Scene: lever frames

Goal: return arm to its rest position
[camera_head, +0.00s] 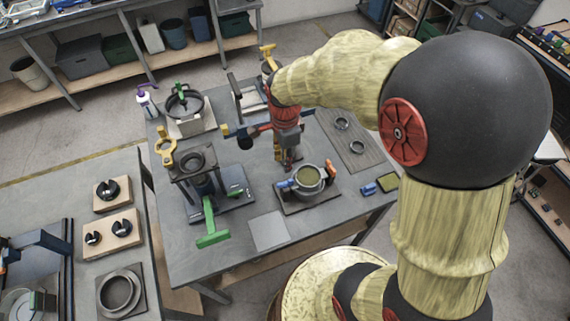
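My arm (340,64) reaches from the big black joint at the right across to the middle of the grey workbench. Its red wrist part points down there. My gripper (288,163) hangs below the wrist over the bench, just behind and left of a round grey pot-like fixture (309,178) with an olive inside. The gripper is small and partly dark against the bench, so its finger opening cannot be made out. I see nothing clearly held in it. Whether it touches the fixture cannot be told.
A press-like stand with a green lever (211,224) stands left of my gripper. Behind it are a ring fixture with a green knob (184,101) and a white spray bottle (146,101). A board with two rings (352,146) lies right. A pale flat plate (269,231) lies in front.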

